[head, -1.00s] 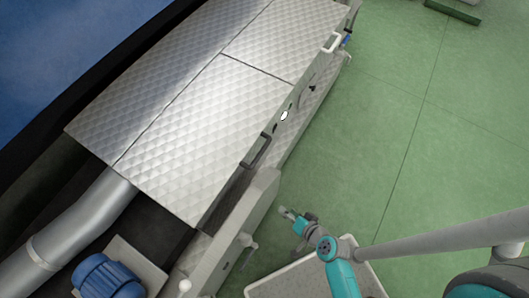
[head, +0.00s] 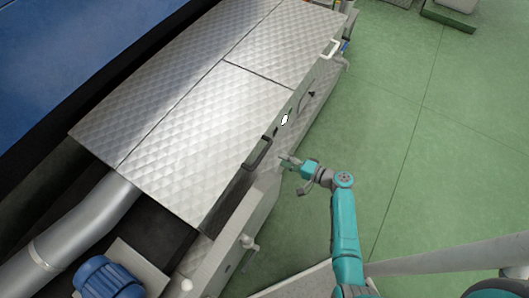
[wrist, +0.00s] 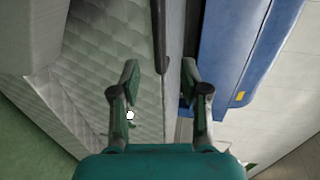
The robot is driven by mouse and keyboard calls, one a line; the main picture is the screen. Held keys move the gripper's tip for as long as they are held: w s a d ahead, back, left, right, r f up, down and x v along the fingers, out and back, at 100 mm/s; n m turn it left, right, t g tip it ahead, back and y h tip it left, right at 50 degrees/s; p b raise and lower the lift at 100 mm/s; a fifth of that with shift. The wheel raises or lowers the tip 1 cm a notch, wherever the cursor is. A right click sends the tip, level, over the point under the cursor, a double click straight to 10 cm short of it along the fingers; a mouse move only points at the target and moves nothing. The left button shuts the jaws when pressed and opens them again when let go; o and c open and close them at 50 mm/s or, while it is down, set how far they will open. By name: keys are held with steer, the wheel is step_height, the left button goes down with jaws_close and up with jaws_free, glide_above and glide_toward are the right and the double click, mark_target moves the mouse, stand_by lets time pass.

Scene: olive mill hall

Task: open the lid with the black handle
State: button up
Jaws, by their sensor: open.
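The lid (head: 195,135) is a quilted metal panel on the machine in the head view, and it lies shut. Its black handle (head: 257,154) is a bar on the right edge of the lid. My gripper (head: 283,160) is open and empty, just right of the handle. In the wrist view the dark handle bar (wrist: 162,42) runs lengthwise between and beyond the two spread fingertips of my gripper (wrist: 160,70). The quilted lid (wrist: 100,45) fills the left there. I cannot tell whether the fingers touch the handle.
A second quilted lid (head: 285,40) with a white handle (head: 330,49) lies farther along the machine. A blue motor (head: 107,279) and a metal pipe (head: 85,225) are at the lower left.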

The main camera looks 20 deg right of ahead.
mark_target(264, 151)
steer(key=x, duration=1)
jaws_close()
